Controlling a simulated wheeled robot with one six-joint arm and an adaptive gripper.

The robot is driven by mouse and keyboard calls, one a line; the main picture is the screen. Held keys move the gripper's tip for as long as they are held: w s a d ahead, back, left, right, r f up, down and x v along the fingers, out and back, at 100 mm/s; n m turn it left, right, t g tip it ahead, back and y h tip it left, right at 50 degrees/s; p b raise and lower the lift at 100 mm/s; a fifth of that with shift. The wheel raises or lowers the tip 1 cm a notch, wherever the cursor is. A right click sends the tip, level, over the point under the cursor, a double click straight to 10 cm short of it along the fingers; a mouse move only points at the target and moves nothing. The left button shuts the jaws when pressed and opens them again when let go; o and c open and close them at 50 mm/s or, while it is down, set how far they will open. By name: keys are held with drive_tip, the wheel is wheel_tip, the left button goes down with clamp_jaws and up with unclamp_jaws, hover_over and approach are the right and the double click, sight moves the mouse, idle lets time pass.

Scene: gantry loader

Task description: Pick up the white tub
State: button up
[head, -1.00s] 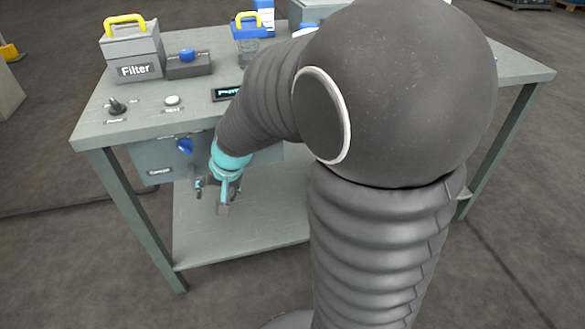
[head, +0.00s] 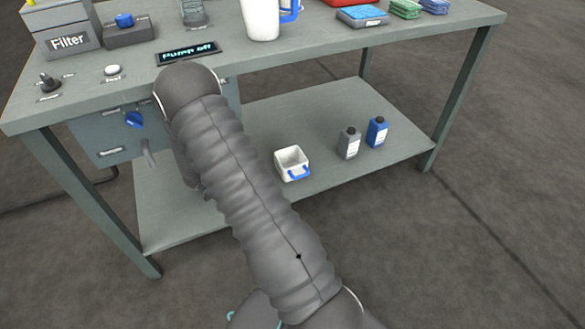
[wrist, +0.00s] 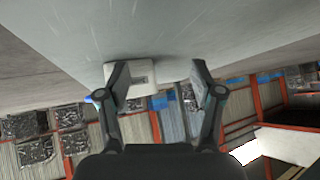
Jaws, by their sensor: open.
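The white tub (head: 290,163), a small open-topped box with a blue handle on its front, stands upright on the lower shelf (head: 330,120) of the workbench. In the wrist view a white block-like shape, which looks like the tub (wrist: 143,74), shows ahead beyond the left finger and is partly hidden by it. My gripper (wrist: 160,82) is open, with its fingers wide apart and nothing held between them. The tub appears apart from the fingers.
A grey bottle (head: 349,144) and a blue bottle (head: 377,132) stand right of the tub on the shelf. The bench top (head: 330,48) overhangs the shelf and carries a white jug (head: 262,18) and a Filter box (head: 65,35).

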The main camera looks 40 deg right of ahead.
drive_tip(key=s+d+r+m+g+h, duration=0.4)
drive_tip(key=s+d+r+g, duration=0.15)
drive_tip(key=s, duration=0.25)
drive_tip(key=b, duration=0.1)
approach(304, 169)
drive_tip(key=shift+g, duration=0.25)
drive_tip(key=x, duration=0.7)
drive_tip(key=shift+d+f, duration=0.1)
drive_tip(key=shift+d, duration=0.15)
drive_tip(key=shift+c, duration=0.2)
drive_tip(key=c, duration=1)
